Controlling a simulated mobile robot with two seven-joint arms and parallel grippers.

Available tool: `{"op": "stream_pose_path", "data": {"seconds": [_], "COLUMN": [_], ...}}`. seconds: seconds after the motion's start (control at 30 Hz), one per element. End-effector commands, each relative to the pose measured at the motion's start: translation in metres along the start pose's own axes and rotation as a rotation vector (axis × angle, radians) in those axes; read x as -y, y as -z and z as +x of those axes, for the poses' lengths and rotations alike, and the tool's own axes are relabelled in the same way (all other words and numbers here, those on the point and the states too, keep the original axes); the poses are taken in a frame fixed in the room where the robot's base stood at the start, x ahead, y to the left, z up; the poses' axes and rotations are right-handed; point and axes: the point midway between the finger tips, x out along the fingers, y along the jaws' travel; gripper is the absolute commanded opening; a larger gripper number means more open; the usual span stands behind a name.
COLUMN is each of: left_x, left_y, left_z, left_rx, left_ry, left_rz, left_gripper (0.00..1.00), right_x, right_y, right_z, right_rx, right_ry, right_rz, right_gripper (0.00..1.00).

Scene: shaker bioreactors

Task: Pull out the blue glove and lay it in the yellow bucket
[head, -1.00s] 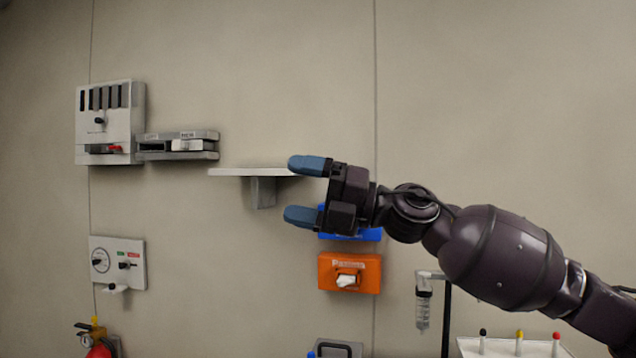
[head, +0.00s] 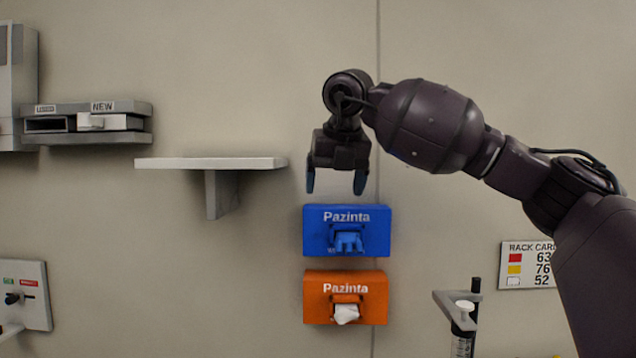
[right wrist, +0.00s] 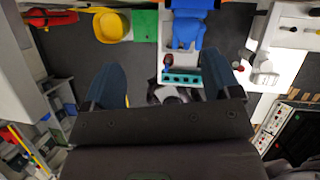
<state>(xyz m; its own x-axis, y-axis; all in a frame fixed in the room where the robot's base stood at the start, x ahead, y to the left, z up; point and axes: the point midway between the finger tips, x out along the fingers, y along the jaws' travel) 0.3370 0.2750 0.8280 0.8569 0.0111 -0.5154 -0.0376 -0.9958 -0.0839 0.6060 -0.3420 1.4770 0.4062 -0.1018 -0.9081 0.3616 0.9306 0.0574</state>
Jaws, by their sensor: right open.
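The blue glove (head: 349,242) sticks out of the front opening of a blue Pazinta box (head: 315,232) on the wall. It also shows in the right wrist view (right wrist: 186,34), at the top, beyond the fingers. My right gripper (head: 338,182) points down just above the blue box, its fingers apart with nothing between them. In the right wrist view my right gripper (right wrist: 162,72) is also spread open, apart from the glove. My left gripper is not in view.
An orange Pazinta box (head: 315,298) with a white piece sticking out hangs below the blue one. A wall shelf (head: 212,163) is left of my gripper. A green block (right wrist: 145,25) adjoins the yellow thing.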

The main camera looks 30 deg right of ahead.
Motion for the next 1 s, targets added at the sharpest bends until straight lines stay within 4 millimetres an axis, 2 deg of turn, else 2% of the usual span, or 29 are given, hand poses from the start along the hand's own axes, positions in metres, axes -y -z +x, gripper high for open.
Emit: {"op": "stream_pose_path", "data": {"seconds": [0.13,0.37,0.63,1.0], "left_x": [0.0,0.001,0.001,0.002], "left_y": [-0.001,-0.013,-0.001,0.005], "left_z": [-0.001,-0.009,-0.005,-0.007], "left_rx": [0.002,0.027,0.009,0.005], "left_ry": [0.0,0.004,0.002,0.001], "left_rz": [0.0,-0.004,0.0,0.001], "left_gripper": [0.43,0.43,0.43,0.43], "right_x": [0.019,0.021,0.026,0.032], "right_y": [0.005,0.008,0.01,0.012], "right_z": [-0.002,0.006,0.043,0.093], "right_rx": [-0.027,-0.036,-0.039,-0.038], "right_ry": [0.116,0.132,0.131,0.129], "right_rz": [0.097,0.145,0.143,0.141], "right_gripper": [0.83,0.83,0.83,0.83]}}
